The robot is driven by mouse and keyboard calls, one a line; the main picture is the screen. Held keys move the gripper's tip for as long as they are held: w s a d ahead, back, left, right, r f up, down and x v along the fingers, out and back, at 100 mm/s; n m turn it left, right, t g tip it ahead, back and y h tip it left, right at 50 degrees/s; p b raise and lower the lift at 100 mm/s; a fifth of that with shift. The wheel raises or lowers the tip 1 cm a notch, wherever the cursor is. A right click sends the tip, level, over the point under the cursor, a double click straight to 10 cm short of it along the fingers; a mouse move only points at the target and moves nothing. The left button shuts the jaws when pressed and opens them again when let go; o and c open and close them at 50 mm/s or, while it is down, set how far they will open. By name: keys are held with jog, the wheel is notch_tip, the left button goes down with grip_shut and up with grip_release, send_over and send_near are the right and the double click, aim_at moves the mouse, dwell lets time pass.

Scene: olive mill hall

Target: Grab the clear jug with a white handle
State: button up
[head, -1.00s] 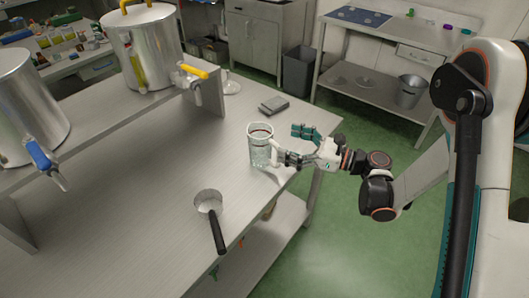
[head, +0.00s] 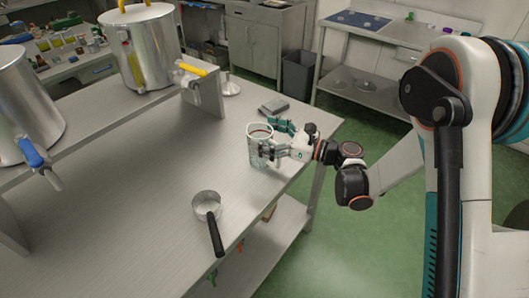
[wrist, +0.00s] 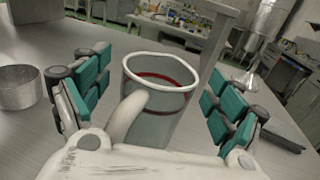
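The clear jug (head: 257,157) stands upright on the metal table near its right edge. It has a white rim, a red line around it and a white handle, which shows in the wrist view (wrist: 127,118) pointing toward my palm. My gripper (head: 271,138) is at the jug's right side. In the wrist view my gripper (wrist: 155,98) is open, with one teal-padded finger on each side of the jug. Gaps show between the pads and the jug, so it is not gripped. In the head view the fingers partly hide the handle side.
A small saucepan (head: 207,206) with a black handle stands nearer on the metal table (head: 130,190). A dark flat object (head: 273,105) lies behind the jug. Steel tanks with yellow (head: 144,50) and blue (head: 20,95) taps stand on the raised shelf at left.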

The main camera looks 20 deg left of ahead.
jog(key=c, duration=1.3)
